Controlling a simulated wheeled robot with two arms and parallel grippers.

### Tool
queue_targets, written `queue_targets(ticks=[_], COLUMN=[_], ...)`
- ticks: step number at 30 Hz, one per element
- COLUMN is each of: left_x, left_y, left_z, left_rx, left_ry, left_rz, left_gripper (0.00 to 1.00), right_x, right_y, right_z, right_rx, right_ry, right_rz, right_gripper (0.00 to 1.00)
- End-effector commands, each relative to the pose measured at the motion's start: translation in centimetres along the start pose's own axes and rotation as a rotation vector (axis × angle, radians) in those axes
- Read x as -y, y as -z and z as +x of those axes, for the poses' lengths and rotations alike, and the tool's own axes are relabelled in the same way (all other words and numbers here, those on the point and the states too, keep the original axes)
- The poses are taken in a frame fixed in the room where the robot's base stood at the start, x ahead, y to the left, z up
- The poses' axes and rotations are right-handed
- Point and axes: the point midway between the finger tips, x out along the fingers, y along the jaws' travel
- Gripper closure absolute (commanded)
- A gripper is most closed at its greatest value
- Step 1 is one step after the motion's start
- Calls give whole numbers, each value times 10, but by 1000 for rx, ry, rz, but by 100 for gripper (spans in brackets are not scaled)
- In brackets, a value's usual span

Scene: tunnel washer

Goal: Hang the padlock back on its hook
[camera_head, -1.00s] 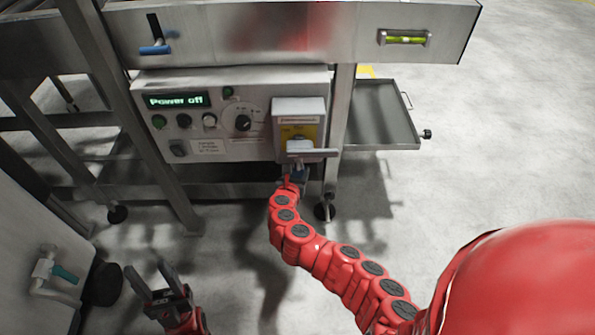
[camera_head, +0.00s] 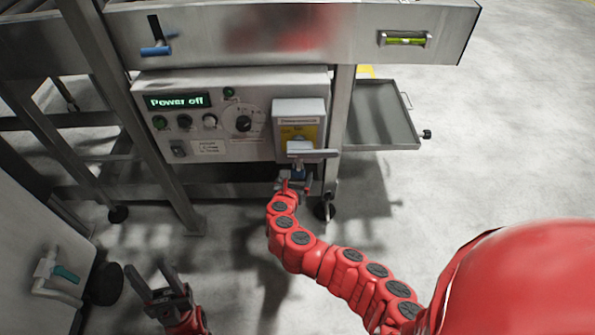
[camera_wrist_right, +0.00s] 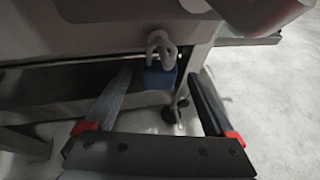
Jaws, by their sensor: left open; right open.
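The padlock (camera_wrist_right: 161,79) has a blue body and a pale grey shackle. In the right wrist view it hangs upright by its shackle from a grey fitting under the machine's control panel. In the head view its blue body (camera_head: 298,171) shows small below the grey switch box (camera_head: 299,118). My right gripper (camera_head: 294,181) is open just below the box; its fingers lie on either side of the padlock in the wrist view, with gaps visible. How far the shackle passes through the fitting is unclear. My left gripper (camera_head: 149,270) is open and empty at lower left.
The control panel (camera_head: 217,148) reads "Power off". A grey handle (camera_head: 313,154) sticks out of the switch box above my right gripper. A metal tray (camera_head: 380,115) stands to the right, a machine leg (camera_head: 336,140) close by. Clear floor lies at right.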

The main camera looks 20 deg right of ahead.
Motion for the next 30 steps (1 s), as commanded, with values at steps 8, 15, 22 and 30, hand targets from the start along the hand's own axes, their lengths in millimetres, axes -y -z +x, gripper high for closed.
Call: queue_targets(ticks=[8,15,22,30], left_x=[1,1,1,1], left_y=[2,4,4,4], left_z=[15,22,24,24], left_rx=[0,0,0,0], left_ry=[0,0,0,0], left_rz=[0,0,0,0], left_gripper=[50,50,50,50], right_x=[-2,-2,-2,0], right_y=[-3,-2,-1,0], right_z=[-63,-118,-146,-150], right_rx=[0,0,0,0], right_ry=[-10,-7,-5,-1], right_rz=[-1,0,2,2], right_gripper=[11,11,11,11])
